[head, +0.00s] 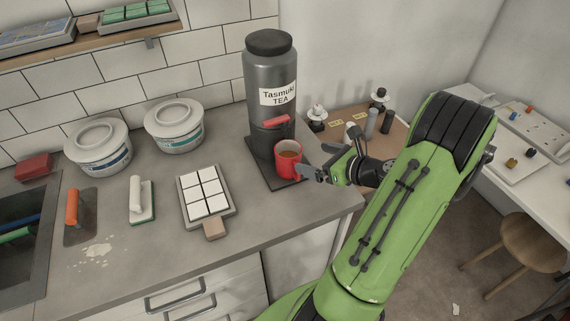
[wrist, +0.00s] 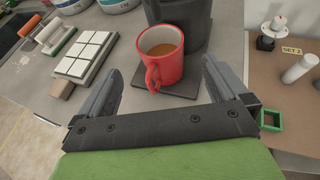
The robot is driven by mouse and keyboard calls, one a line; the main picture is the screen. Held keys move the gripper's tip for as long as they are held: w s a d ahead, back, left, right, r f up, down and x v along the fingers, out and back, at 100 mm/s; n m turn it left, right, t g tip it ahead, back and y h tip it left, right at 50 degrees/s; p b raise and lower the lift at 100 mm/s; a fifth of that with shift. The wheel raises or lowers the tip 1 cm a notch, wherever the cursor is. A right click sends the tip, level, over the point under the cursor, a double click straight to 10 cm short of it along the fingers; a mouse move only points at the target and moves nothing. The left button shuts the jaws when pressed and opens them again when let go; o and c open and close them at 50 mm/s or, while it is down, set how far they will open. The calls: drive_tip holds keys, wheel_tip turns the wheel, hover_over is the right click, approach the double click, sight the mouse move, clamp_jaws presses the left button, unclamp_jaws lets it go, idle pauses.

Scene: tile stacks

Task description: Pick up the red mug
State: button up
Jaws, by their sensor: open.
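The red mug (head: 287,160) holds a brown drink and stands upright on the dark base of the grey tea dispenser (head: 270,85), under its red tap. In the wrist view the mug (wrist: 161,58) is just ahead of my gripper (wrist: 165,85), roughly centred between the two fingers, with its handle turned toward me. The fingers are apart, and nothing is held. In the head view my gripper (head: 312,172) is close to the right of the mug; its far finger is partly hidden.
A tray of white tiles (head: 206,195) lies left of the dispenser. Two lidded tubs (head: 175,125) stand behind it. A trowel (head: 75,215) and a float (head: 141,200) lie further left. The counter's right edge is close to the dispenser base.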

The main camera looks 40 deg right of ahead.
sight(280, 146)
drive_tip(key=b+x, duration=0.1)
drive_tip(key=x, duration=0.9)
drive_tip(key=shift+w, duration=0.45)
drive_tip(key=shift+s, duration=0.1)
drive_tip(key=shift+c, duration=0.3)
clamp_jaws()
drive_tip(key=shift+r, duration=0.1)
drive_tip(key=shift+r, duration=0.1)
drive_tip(key=r, duration=0.1)
drive_tip(key=r+p, duration=0.1)
drive_tip(key=r, duration=0.1)
drive_tip(key=shift+s+r, duration=0.15)
drive_tip(key=shift+s, duration=0.05)
drive_tip(key=s+d, duration=0.2)
drive_tip(key=s, duration=1.5)
drive_tip(key=shift+s, duration=0.25)
